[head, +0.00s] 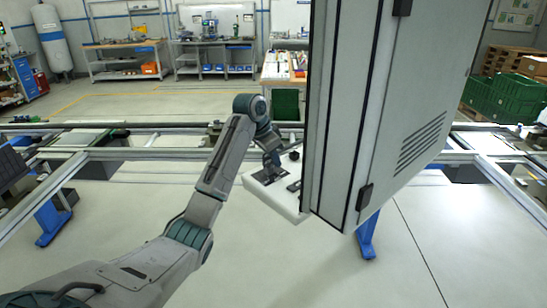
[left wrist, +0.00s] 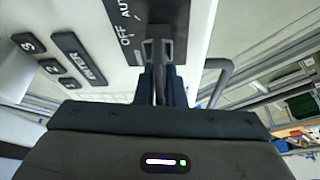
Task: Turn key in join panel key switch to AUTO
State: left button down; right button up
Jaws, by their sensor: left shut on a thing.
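The join panel is a white box (head: 284,201) just left of the tall grey cabinet in the head view; its face also shows in the left wrist view (left wrist: 88,20). A dark switch plate (left wrist: 178,20) on it carries the words OFF and AUTO. My left gripper (head: 272,168) is at this plate, and in the left wrist view its fingers (left wrist: 157,80) are shut on the key (left wrist: 156,50) of the switch. The fingers hide most of the key, so I cannot tell its exact angle. My right gripper is not in view.
Dark keys, one marked ENTER (left wrist: 80,58), sit beside the switch plate. A grey handle (left wrist: 217,80) stands on its other side. The tall cabinet (head: 400,110) blocks the right of the head view. A metal rail frame (head: 130,153) runs behind the panel.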

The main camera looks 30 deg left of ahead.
pick_arm(q)
jog(key=m, duration=0.1)
jog(key=m+h, duration=0.1)
jog(key=m, duration=0.1)
jog(key=m+g, duration=0.1)
jog(key=shift+s+d, duration=0.2)
jog(key=shift+d, duration=0.1)
jog(key=shift+s+d+m+h, duration=0.15)
jog(key=shift+m+h, duration=0.15)
jog(key=shift+m, duration=0.6)
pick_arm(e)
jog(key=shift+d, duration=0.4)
pick_arm(q)
jog(key=c, duration=1.6)
grip_release()
jog(key=shift+o, duration=0.7)
jog(key=o, duration=0.5)
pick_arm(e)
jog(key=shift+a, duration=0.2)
